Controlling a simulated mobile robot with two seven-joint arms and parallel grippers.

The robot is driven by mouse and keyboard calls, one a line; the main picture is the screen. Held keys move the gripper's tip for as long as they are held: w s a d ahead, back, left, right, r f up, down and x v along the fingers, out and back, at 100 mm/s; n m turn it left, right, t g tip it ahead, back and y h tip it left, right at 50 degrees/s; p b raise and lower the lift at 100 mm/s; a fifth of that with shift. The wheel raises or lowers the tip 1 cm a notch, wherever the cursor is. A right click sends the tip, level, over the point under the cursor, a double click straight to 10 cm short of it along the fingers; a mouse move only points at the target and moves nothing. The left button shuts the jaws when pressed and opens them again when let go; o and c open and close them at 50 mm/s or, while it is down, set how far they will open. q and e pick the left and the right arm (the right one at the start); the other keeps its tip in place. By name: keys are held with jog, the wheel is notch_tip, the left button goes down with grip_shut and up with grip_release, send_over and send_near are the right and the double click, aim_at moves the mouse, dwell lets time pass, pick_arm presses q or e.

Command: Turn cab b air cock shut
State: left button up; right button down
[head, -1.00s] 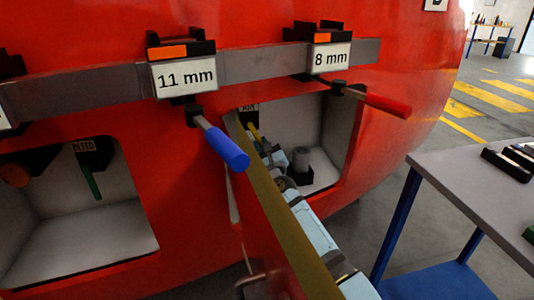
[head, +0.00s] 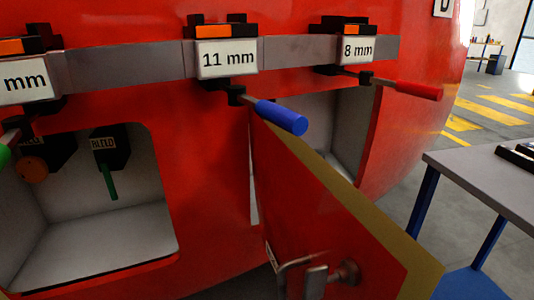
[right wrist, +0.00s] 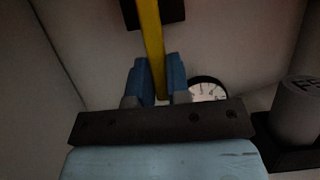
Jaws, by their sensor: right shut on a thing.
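The air cock's yellow handle (right wrist: 152,40) hangs down from a dark block (right wrist: 160,12) in the right wrist view. My right gripper (right wrist: 158,85) has its two blue fingers on either side of the handle's lower part and is shut on it. The handle looks nearly upright there, leaning slightly. In the head view the open red door (head: 310,205) hides the cock and my right gripper. My left gripper is in neither view.
A round gauge (right wrist: 207,90) and a grey cylinder (right wrist: 300,104) stand right of the handle. The left recess holds a green BLEED handle (head: 107,180). Blue-handled (head: 280,117) and red-handled (head: 418,90) tools jut from the rail. A table (head: 485,185) stands at right.

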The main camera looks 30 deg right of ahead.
dwell(0.4)
jog(key=c, duration=1.1)
grip_release()
jog(key=shift+s, duration=0.1)
jog(key=v, duration=0.7)
jog(key=shift+s+a+f+p, duration=0.1)
jog(key=shift+s+f+p, duration=0.05)
jog(key=shift+p, duration=0.15)
